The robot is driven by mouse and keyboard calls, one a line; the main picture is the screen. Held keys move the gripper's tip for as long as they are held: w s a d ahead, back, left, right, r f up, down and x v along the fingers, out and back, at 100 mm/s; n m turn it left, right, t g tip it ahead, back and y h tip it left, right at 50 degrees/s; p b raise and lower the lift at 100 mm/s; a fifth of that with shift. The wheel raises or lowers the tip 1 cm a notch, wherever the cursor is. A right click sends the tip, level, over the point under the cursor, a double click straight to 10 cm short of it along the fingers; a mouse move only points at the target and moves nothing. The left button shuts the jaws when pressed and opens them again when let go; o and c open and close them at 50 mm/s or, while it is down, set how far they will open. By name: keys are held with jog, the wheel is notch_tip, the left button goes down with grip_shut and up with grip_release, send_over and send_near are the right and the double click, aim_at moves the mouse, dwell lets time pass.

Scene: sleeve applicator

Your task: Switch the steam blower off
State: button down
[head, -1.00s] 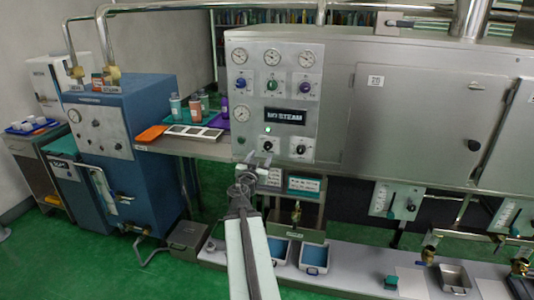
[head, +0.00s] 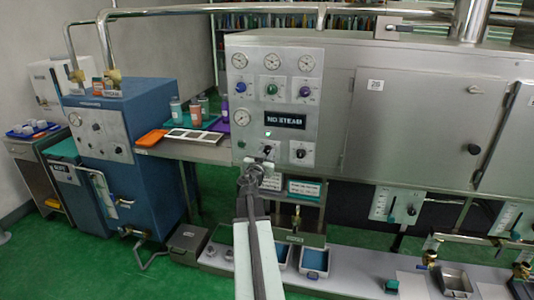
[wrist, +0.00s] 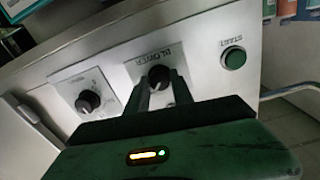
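The blower knob (wrist: 158,77) is a round black dial on a white plate marked BLOWER, which appears upside down in the wrist view.
A second black knob (wrist: 88,101) is left of the blower knob in the wrist view, and a green START button (wrist: 235,58) is right. Above the knobs, a display (head: 285,120) reads NO STEAM. A side table (head: 215,151) with bottles stands left of the panel.

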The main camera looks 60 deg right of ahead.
jog(key=shift+w+d+r, duration=0.1)
jog(key=shift+w, duration=0.1)
jog(key=shift+n, duration=0.9)
jog(key=n, duration=0.7)
jog(key=shift+a, duration=0.2)
jog(key=n, duration=0.4)
jog(key=shift+n, duration=0.3)
jog(key=shift+w+n, duration=0.1)
jog(key=shift+n, duration=2.2)
